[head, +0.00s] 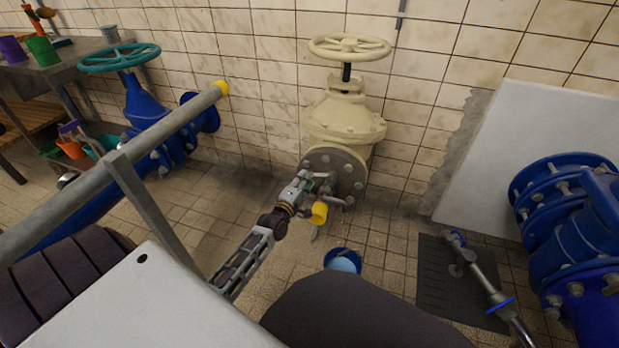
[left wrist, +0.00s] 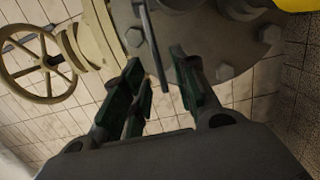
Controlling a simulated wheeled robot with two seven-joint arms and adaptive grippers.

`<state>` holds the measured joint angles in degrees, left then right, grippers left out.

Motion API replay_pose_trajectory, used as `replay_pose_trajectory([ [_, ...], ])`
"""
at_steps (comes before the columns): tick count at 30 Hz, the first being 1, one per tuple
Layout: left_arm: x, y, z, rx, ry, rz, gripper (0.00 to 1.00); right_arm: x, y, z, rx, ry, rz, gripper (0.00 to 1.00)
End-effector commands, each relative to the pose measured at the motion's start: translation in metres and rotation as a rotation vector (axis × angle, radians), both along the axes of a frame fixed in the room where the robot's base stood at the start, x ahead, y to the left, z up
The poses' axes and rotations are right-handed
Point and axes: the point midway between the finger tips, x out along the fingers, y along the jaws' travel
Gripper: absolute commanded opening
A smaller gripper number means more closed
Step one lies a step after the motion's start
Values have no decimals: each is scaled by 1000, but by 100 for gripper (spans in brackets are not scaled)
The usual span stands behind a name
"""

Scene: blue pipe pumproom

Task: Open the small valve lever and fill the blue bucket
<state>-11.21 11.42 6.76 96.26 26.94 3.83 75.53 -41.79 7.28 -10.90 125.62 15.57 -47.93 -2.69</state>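The small valve (head: 326,184) sits on the grey flange of the big cream valve (head: 345,115) in the head view. Its thin grey lever (left wrist: 154,48) shows in the left wrist view. My left gripper (head: 302,186) is at the small valve; in the left wrist view its dark green finger pads (left wrist: 162,86) are apart, with the lever running down into the gap between them. I see no clear contact with the lever. The blue bucket (head: 343,255) stands on the floor below, partly hidden by my dark body; its inside looks light blue. My right gripper is not in view.
A yellow-capped grey rail (head: 150,135) crosses the left side. A blue valve with a teal handwheel (head: 118,58) stands behind it. At right are large blue pipes (head: 575,220) and a dark floor mat (head: 445,275). Pots stand on a table at far left.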

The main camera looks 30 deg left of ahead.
Motion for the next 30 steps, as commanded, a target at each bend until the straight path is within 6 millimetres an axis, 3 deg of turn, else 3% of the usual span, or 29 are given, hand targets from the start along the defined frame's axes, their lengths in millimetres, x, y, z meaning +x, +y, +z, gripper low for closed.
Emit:
replay_pose_trajectory([
  [12,30,3,-1,-1,0,0,29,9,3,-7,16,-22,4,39],
  [26,35,4,0,0,1,0,29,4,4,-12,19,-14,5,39],
  [30,35,4,0,0,1,0,14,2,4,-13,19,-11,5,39],
])
